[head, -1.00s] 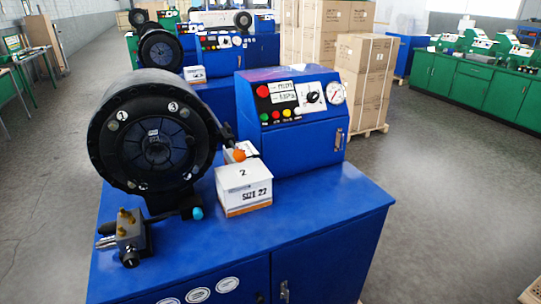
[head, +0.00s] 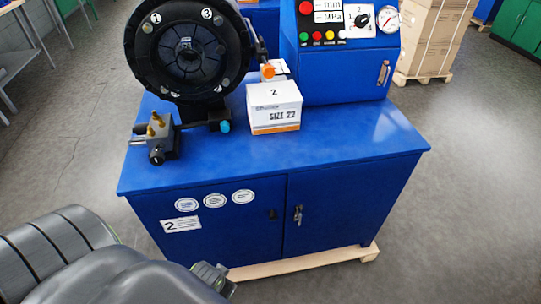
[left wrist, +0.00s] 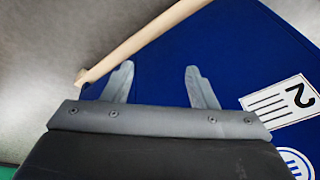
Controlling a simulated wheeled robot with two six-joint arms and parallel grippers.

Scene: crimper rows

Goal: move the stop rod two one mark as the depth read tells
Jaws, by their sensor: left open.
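The crimper, numbered 2, has a round black head (head: 188,55) on a blue cabinet. A short rod with an orange knob (head: 267,71) sticks out at the right of the head. A blue knob (head: 225,126) sits low by its foot. I cannot tell which is the stop rod, and no marks are legible. The readout (head: 327,11) shows dashes before mm and MPa. My left gripper (head: 212,278) is low in front of the cabinet, well below the knobs. In the left wrist view its fingers (left wrist: 160,85) are apart and empty, facing the blue cabinet front. My right gripper is not visible.
A white SIZE 22 box (head: 274,115) stands on the blue top (head: 340,145), right of the blue knob. A valve block with brass fittings (head: 157,138) stands at the left. The top's front right is clear. Stacked cartons (head: 433,40) stand behind on the right.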

